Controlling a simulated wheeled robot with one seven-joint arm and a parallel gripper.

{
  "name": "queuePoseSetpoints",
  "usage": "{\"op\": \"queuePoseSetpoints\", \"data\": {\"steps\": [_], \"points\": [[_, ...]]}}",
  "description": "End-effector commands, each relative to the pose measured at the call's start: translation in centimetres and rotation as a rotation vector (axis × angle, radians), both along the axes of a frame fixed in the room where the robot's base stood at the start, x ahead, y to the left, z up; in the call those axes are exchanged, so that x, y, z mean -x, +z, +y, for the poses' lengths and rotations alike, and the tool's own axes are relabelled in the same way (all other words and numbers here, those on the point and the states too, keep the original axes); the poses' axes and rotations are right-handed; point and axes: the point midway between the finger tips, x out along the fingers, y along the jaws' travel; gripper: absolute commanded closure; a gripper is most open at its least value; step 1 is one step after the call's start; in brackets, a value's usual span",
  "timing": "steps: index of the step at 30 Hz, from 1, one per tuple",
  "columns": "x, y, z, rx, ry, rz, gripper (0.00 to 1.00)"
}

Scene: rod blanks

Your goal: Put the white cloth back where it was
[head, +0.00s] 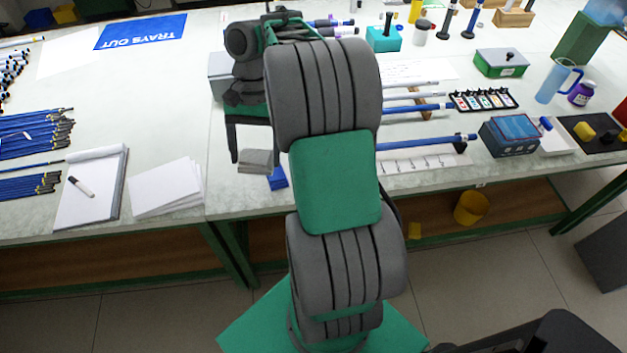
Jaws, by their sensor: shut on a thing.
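My gripper (256,146) is over the front part of the bench, left of my arm, with its fingers pointing down. A pale, greyish folded piece (258,161), which looks like the white cloth in shade, shows between and just below the fingers. My gripper is shut on it. My arm hides the right side of the grip, and I cannot tell whether the cloth touches the bench top. No other cloth is plain in view.
A blue block (277,179) lies close by at the bench's front edge. White paper sheets (167,187) and a notepad (91,186) with a marker lie to the left. Blue rods (428,144), a ruled strip (423,162) and a blue-topped box (509,135) are to the right.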

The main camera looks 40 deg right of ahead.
Motion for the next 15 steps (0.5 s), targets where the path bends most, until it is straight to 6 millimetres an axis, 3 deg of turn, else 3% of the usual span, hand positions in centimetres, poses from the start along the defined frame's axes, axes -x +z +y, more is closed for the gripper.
{"op": "queuePoseSetpoints", "data": {"steps": [1,3,9,15], "points": [[1.1,-1.2,-2.5,-0.002,-0.171,-0.001,0.54],[2.6,-2.3,-5.5,-0.003,-0.418,-0.003,0.54],[8.5,-5.6,-13.4,-0.011,-1.122,0.003,0.54],[13.9,-7.6,-18.0,-0.023,-1.597,0.009,0.54]]}}
